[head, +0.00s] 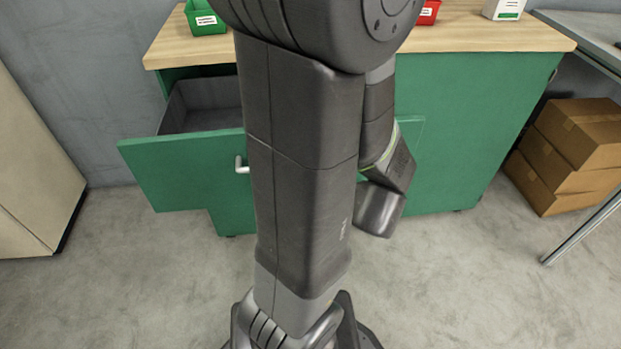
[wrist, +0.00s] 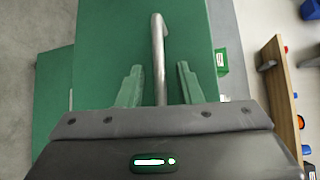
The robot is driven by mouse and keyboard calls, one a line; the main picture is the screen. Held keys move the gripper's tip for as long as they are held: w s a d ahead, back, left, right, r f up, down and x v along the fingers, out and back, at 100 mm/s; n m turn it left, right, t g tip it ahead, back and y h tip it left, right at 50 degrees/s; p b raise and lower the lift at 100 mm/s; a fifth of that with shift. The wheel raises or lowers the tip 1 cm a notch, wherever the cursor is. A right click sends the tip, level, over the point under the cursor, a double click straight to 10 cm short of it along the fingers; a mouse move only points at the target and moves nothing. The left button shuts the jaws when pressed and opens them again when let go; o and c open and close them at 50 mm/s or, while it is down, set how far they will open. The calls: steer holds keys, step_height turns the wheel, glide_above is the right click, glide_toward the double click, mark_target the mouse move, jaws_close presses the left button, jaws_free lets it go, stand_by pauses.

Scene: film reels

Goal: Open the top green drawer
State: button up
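The top green drawer (head: 185,168) stands pulled out from the green cabinet (head: 455,130), and part of its grey inside (head: 205,108) shows. My arm hides the middle of its front. One end of its metal handle (head: 242,165) shows beside my arm. In the wrist view, the handle (wrist: 158,55) runs between the two fingers of my gripper (wrist: 160,82). The fingers are apart, with a visible gap on each side of the handle. My gripper is hidden in the head view.
A wooden top (head: 490,32) covers the cabinet and holds a green bin (head: 204,18), a red bin (head: 428,12) and a white box (head: 504,9). Cardboard boxes (head: 570,150) are stacked at right. A beige cabinet (head: 35,170) stands at left. The floor in front is clear.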

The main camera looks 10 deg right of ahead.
steer(key=p+v, duration=0.1)
steer(key=v, duration=1.2)
steer(key=shift+s, duration=0.1)
stand_by(0.3)
steer(key=shift+b+x, duration=0.55)
steer(key=shift+x, duration=6.3)
